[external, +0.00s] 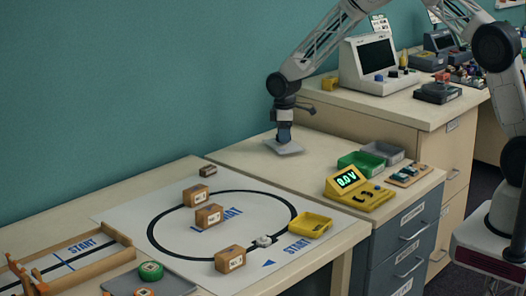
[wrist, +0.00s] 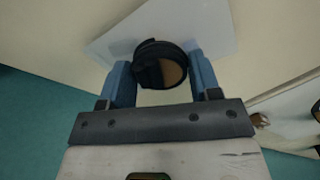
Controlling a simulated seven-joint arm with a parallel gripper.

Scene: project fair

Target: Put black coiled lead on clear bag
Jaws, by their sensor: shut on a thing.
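The black coiled lead (wrist: 150,62) is a dark ring in the wrist view, between the two blue fingers of my gripper (wrist: 162,72). My gripper is shut on it. The clear bag (wrist: 205,25) is a pale flat sheet behind the lead in the wrist view. In the external view the bag (external: 284,149) lies on the back bench, and my gripper (external: 284,140) is right above it, pointing down. I cannot tell whether the lead touches the bag. The lead is hard to make out in the external view.
A green tray (external: 360,161), a grey tray (external: 384,151) and a yellow meter (external: 357,190) stand right of the bag. A small brown block (external: 208,170) and a printed mat (external: 170,213) with boxes and a yellow tray (external: 311,225) are on the front table. The bench around the bag is clear.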

